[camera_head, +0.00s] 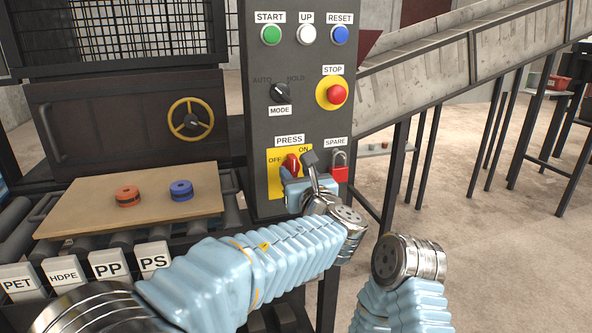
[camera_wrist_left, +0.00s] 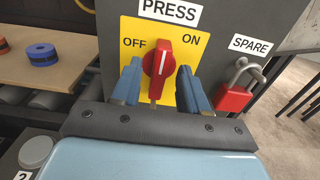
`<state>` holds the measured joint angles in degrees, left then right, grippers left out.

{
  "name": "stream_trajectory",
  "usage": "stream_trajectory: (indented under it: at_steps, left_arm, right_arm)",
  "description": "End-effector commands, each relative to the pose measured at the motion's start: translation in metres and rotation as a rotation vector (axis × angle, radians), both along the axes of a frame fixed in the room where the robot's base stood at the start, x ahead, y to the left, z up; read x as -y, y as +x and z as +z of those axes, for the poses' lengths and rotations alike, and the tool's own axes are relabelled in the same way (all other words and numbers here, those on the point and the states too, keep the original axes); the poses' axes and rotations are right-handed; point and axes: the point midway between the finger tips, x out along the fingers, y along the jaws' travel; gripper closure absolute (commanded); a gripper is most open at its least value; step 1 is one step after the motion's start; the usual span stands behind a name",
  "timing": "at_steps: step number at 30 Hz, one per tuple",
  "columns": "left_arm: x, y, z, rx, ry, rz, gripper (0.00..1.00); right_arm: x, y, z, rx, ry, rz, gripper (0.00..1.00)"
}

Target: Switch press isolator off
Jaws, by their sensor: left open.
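The press isolator is a red rotary knob (camera_head: 291,163) on a yellow plate (camera_wrist_left: 130,33) marked OFF at left and ON at right, under the PRESS label. In the left wrist view the knob (camera_wrist_left: 158,58) stands roughly upright, its white line pointing up between the two words, leaning slightly right. My left gripper (camera_wrist_left: 158,86) is open, with one blue finger on each side of the knob's lower part. I cannot tell whether either finger touches it. In the head view the gripper (camera_head: 298,178) covers the lower part of the plate. My right gripper is not in view.
A red padlock (camera_head: 340,168) hangs under SPARE, close right of my left gripper. Above are the red STOP button (camera_head: 336,94), the MODE selector (camera_head: 283,92) and several push buttons. A board (camera_head: 150,205) with an orange and a blue disc lies at left.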

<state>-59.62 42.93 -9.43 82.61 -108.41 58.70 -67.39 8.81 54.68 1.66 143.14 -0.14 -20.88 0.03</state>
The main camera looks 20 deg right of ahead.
Motion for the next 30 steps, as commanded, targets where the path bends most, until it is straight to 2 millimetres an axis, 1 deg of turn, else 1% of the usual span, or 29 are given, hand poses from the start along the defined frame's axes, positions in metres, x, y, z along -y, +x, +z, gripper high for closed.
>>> stream_trajectory:
  at_steps: [1,4,11,12,14,18,20,26,30]
  left_arm:
    - [-0.0003,0.0042,-0.0002,-0.001,0.001,0.001,0.56]
    - [-0.0006,0.0083,-0.0004,-0.001,0.0,0.0,0.56]
    - [-0.0005,0.0088,-0.0007,-0.001,0.0,0.0,0.56]
    - [-0.0005,0.0088,-0.0007,-0.001,0.0,0.0,0.59]
    - [-0.0005,0.0087,-0.0007,-0.001,0.0,0.0,0.69]
    - [-0.0005,0.0086,-0.0007,-0.001,0.0,0.0,0.9]
    - [-0.0005,0.0086,-0.0007,-0.001,0.0,0.0,0.99]
    - [-0.0006,0.0085,-0.0011,-0.001,-0.002,0.0,1.0]
    - [-0.0008,0.0085,-0.0024,0.0,-0.023,0.0,1.0]
  right_arm:
    - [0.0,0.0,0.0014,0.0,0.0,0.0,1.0]
    - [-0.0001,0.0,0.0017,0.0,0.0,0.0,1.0]
    - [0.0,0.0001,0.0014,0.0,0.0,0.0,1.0]
    - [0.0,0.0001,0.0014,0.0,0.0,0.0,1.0]
    - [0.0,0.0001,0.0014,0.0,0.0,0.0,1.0]
    - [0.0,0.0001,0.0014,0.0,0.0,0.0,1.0]
    - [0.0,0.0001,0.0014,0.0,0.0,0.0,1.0]
    - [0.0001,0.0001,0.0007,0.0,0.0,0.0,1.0]
    - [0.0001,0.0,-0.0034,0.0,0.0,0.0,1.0]
